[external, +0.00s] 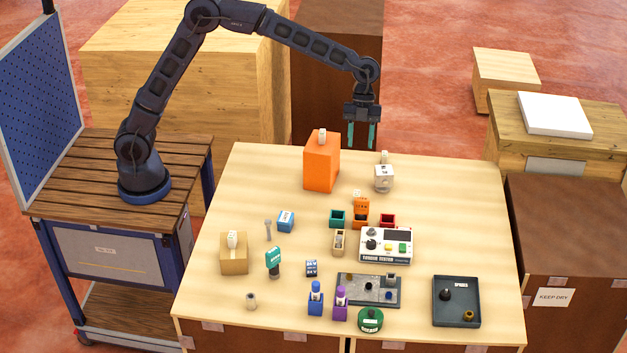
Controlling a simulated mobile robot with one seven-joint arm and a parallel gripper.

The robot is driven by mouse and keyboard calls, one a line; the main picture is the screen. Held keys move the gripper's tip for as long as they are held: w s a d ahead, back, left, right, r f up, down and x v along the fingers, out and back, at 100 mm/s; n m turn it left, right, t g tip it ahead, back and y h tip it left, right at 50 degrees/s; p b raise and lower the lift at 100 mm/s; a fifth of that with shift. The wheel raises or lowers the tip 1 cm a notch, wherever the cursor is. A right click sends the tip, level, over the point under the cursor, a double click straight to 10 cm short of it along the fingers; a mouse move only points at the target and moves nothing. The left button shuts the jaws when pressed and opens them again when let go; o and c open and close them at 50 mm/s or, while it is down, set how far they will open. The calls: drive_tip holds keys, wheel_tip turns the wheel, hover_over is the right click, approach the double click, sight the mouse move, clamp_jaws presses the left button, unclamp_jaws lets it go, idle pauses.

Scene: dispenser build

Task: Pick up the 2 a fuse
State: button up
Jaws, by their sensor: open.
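I cannot tell for sure which item is the 2 A fuse; the labels are too small to read. Small coloured holders stand mid-table: a teal one (338,218), an orange one (360,221) with an orange labelled block (361,205) on or just behind it, and a red one (388,220). A small tan holder (339,242) stands in front of them with something small in it. My gripper (361,136) points down with its teal fingers apart and empty. It is above the table's back edge, to the right of the tall orange box.
The tall orange box (320,168) rises near my gripper. A white jar-like item (384,178) stands at the back. A tester (385,246), a grey fixture plate (352,290), a dark tray (470,300) and a cardboard box (234,260) are further forward.

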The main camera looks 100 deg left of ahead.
approach(358, 192)
drive_tip(key=x, duration=0.5)
drive_tip(key=shift+f, duration=0.3)
drive_tip(key=shift+d+x, duration=0.1)
drive_tip(key=shift+x, duration=1.15)
drive_tip(key=shift+d+x, duration=0.15)
drive_tip(key=shift+x, duration=1.15)
drive_tip(key=shift+r, duration=0.1)
drive_tip(key=shift+c, duration=0.4)
clamp_jaws()
